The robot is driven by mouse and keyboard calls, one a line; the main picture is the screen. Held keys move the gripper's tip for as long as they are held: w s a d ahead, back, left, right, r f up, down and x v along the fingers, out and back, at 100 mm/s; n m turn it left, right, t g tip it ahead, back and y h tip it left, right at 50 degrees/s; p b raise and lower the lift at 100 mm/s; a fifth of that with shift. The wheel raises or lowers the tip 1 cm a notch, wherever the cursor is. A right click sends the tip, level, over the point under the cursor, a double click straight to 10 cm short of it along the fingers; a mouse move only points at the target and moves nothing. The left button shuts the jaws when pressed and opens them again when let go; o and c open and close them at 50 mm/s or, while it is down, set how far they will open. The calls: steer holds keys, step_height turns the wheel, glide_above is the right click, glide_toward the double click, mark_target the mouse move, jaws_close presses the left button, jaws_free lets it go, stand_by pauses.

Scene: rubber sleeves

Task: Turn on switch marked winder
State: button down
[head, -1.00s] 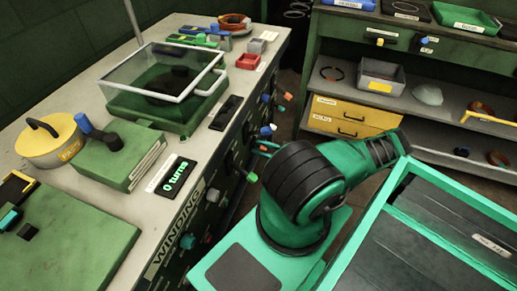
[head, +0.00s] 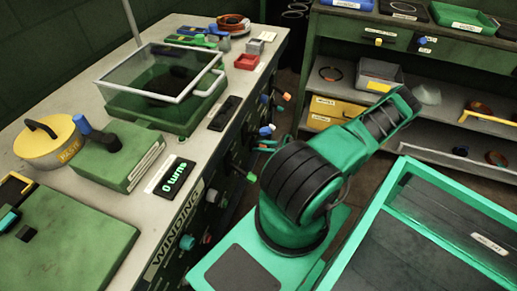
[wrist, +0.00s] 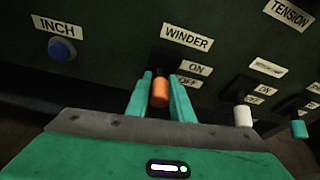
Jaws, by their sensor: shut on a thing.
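In the wrist view the winder switch is a toggle with an orange tip (wrist: 159,94), set in a dark panel below the WINDER label (wrist: 187,37). An ON label (wrist: 196,67) and an OFF label (wrist: 188,82) sit one above the other just right of its slot. My gripper (wrist: 160,85) has its two teal fingers on either side of the orange tip and is shut on it. The slot and the lever's base are partly hidden between the fingers, so its exact setting is hard to tell. In the head view the turns display (head: 174,177) reads 0 turns.
The blue INCH button (wrist: 62,49) is left of the switch. A white-tipped switch (wrist: 243,116) and a teal-tipped switch (wrist: 299,129) are to the right. In the head view, levers line the bench front, and a teal-edged tray (head: 345,262) lies right of my arm.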

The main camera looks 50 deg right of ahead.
steer(key=shift+r+g+h, duration=0.35)
steer(key=shift+g+h, duration=0.05)
steer(key=shift+g, duration=0.6)
steer(key=shift+r+g+h, duration=0.3)
steer(key=shift+g+h, duration=0.1)
steer(key=shift+g, duration=0.6)
steer(key=shift+w, duration=0.1)
steer(key=c, duration=1.6)
jaws_free()
steer(key=shift+o, duration=0.2)
steer(key=shift+r, duration=0.1)
steer(key=v, duration=1)
steer(key=shift+d+r, duration=0.15)
steer(key=shift+r, duration=0.1)
